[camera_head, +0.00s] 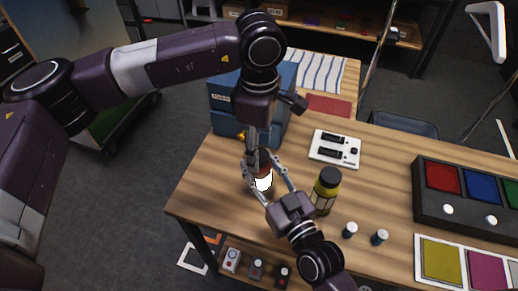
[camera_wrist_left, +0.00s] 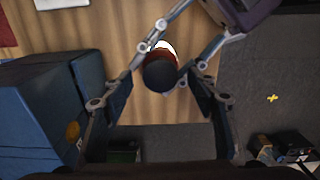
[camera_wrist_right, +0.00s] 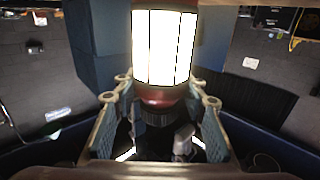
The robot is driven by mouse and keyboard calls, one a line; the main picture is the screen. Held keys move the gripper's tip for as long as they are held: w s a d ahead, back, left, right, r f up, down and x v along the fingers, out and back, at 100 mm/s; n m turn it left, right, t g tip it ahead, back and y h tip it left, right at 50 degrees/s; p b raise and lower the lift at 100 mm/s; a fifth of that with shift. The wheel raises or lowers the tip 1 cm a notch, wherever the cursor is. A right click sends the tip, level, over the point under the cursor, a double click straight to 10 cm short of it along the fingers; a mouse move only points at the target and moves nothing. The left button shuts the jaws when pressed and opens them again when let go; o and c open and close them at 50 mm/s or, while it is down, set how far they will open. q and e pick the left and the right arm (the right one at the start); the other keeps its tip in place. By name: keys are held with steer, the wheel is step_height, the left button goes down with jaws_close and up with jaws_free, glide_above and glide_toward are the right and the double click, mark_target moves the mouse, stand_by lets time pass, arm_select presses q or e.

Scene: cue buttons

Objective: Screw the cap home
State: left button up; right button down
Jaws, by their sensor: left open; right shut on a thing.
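In the left wrist view the cap (camera_wrist_left: 160,77) is a dark round top over the red body. My left gripper (camera_wrist_left: 162,103) is open, its fingers to either side of the cap and apart from it. How tightly the cap sits cannot be told.
A blue box (camera_head: 227,93) stands behind the bottle. A dark tray with coloured squares (camera_head: 425,205) is at far right. The table's left edge is close.

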arm_select(q)
step_height(320, 180, up, 11)
stand_by(0.3)
arm_select(e)
steer(key=c, duration=1.1)
jaws_free()
steer(key=v, duration=1.2)
arm_select(q)
steer(key=shift+f, duration=0.1)
